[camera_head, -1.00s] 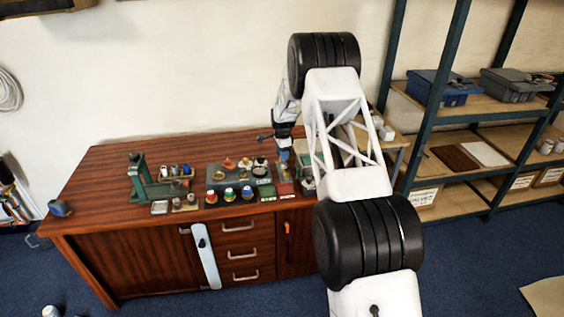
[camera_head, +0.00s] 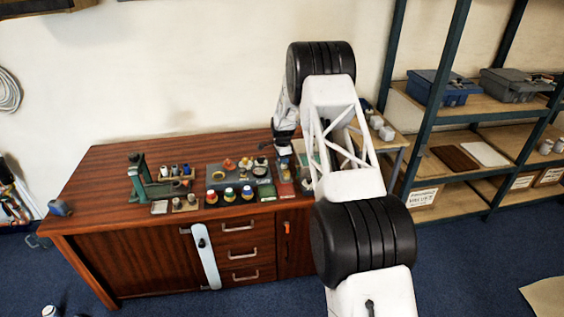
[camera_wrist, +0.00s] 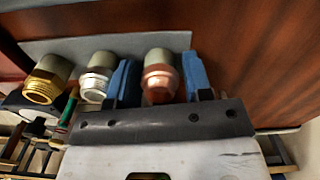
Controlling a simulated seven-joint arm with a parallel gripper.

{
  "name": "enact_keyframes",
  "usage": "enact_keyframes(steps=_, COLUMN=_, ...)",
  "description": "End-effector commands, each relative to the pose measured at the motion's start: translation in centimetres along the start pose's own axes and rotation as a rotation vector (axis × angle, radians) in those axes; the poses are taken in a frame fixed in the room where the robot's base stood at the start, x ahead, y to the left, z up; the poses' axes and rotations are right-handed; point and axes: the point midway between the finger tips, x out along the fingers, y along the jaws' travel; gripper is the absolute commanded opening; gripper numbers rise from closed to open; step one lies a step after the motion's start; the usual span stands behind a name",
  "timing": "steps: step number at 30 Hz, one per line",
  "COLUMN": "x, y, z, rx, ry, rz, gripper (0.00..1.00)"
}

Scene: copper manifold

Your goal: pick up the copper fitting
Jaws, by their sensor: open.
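The copper fitting (camera_wrist: 158,84) shows in the wrist view, a shiny copper-coloured end on a dull grey-beige cylinder. My gripper (camera_wrist: 158,62) is open, with one blue finger on each side of the fitting. A silver fitting (camera_wrist: 97,77) stands left of the left finger, and a brass fitting (camera_wrist: 42,80) further left.
The fittings stand by a grey plate (camera_wrist: 40,46) on the brown wooden bench (camera_head: 110,165). Several small pots and a green press (camera_head: 138,178) stand left of my arm. A metal shelf (camera_head: 446,190) stands to the right. The bench's left end is mostly clear.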

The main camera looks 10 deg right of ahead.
Motion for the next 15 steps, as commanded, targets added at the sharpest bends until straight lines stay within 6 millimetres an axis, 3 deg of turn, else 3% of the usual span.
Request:
enact_keyframes(steps=2, x=-0.01, y=0.00, z=0.00, rx=0.000, ry=0.000, rz=0.000, gripper=0.43)
enact_keyframes(steps=9, x=-0.03, y=-0.01, z=0.00, rx=0.000, ry=0.000, rz=0.000, gripper=0.08)
enact_keyframes(steps=15, x=-0.05, y=-0.01, z=0.00, rx=0.000, ry=0.000, rz=0.000, gripper=0.08)
